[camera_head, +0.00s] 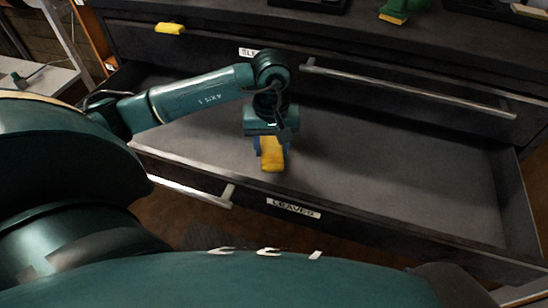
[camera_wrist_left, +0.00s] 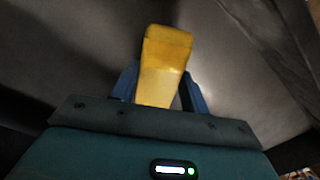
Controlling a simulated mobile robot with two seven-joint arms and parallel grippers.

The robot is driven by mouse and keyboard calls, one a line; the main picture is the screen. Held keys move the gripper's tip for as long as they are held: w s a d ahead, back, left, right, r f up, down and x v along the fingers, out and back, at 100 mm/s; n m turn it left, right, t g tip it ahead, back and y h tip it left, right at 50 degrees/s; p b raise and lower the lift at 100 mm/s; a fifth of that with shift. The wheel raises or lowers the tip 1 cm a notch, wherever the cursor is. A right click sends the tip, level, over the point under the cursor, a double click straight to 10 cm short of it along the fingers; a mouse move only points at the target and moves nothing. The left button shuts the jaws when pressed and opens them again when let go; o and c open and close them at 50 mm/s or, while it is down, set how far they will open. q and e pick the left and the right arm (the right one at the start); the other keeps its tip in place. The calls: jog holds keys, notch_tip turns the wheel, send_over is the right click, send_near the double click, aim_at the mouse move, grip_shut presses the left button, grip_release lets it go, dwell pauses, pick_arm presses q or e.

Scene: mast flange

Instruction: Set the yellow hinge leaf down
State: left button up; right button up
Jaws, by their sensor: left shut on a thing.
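The yellow hinge leaf (camera_head: 272,158) is between the blue fingers of my left gripper (camera_head: 271,146), over the open drawer labelled LEAVES (camera_head: 400,165). My left gripper is shut on it. In the left wrist view the yellow hinge leaf (camera_wrist_left: 165,60) sticks out past the blue fingertips of my left gripper (camera_wrist_left: 160,85), with grey drawer floor beyond it. I cannot tell whether the leaf touches the drawer floor. My right gripper is not in view.
The drawer floor is bare around the gripper, with wide free room to the right. The drawer's front wall (camera_head: 355,222) and a closed drawer's long handle (camera_head: 400,88) bound it. Another yellow piece (camera_head: 170,28) lies on the dark top at the upper left. A green and yellow object (camera_head: 400,12) stands at the back right.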

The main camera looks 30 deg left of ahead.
aim_at(272, 160)
pick_arm(q)
notch_tip(272, 160, down, 5)
jog(key=shift+r+b, duration=0.15)
jog(key=shift+b, duration=0.3)
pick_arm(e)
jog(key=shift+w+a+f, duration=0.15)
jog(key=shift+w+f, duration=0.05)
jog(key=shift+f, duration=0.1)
pick_arm(q)
jog(key=shift+f, duration=0.2)
jog(key=shift+f, duration=0.15)
jog(key=o, duration=1.3)
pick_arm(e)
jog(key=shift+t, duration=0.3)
